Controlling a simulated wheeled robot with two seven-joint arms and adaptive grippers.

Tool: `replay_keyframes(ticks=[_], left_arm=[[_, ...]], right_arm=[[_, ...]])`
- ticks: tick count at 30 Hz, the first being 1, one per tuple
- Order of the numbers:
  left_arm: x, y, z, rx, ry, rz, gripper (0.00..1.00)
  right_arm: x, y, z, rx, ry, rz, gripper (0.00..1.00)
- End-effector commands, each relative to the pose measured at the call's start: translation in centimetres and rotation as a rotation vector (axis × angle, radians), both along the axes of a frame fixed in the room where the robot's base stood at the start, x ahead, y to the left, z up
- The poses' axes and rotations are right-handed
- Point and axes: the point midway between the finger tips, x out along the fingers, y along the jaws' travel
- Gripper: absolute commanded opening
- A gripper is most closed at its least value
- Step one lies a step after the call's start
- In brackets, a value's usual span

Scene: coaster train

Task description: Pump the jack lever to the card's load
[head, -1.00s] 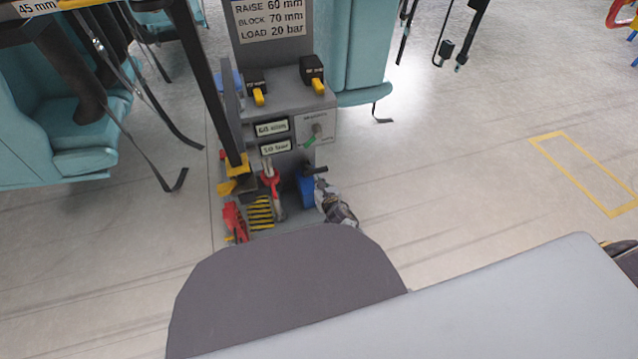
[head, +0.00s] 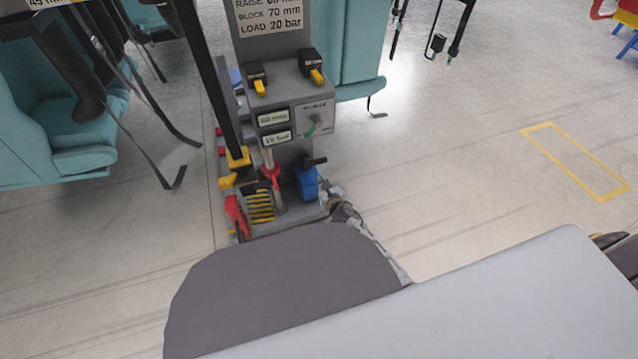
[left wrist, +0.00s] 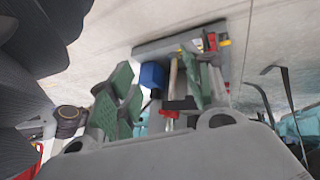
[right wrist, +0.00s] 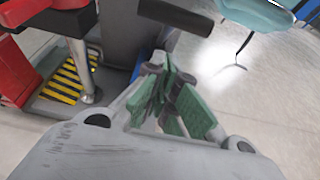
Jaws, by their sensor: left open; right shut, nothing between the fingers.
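The card (head: 269,14) reads BLOCK 70 mm and LOAD 20 bar; its top line is partly cut off. Below it, the upper readout (head: 274,118) seems to show 60 mm, and the lower readout (head: 276,137) seems to show 10 bar. The jack lever's black handle (head: 314,161) sticks out above the blue pump body (head: 307,184). A dark handle (right wrist: 175,13) also shows in the right wrist view. My right gripper (head: 328,190) is shut and empty, beside the pump and below the handle. My left gripper (left wrist: 160,88) is open and empty in the left wrist view.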

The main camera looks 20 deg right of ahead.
Motion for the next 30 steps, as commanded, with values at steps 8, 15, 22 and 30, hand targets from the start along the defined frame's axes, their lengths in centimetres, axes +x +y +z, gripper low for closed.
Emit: replay_keyframes(ticks=[8,15,22,30], left_arm=[[-0.1,-0.1,0.6,-0.003,0.009,0.010,0.50],[-0.6,-0.1,1.0,0.004,0.023,0.012,0.50],[-1.4,0.3,2.0,0.036,0.065,-0.009,0.50],[-0.3,0.8,4.7,0.068,0.063,-0.028,0.50]], right_arm=[[-1.2,0.0,0.6,0.000,0.000,0.000,0.00],[-2.6,0.0,1.1,0.000,0.001,0.000,0.00],[-4.7,-0.1,2.0,0.000,0.001,0.000,0.00],[-7.1,-0.2,2.9,0.001,0.001,0.001,0.00]])
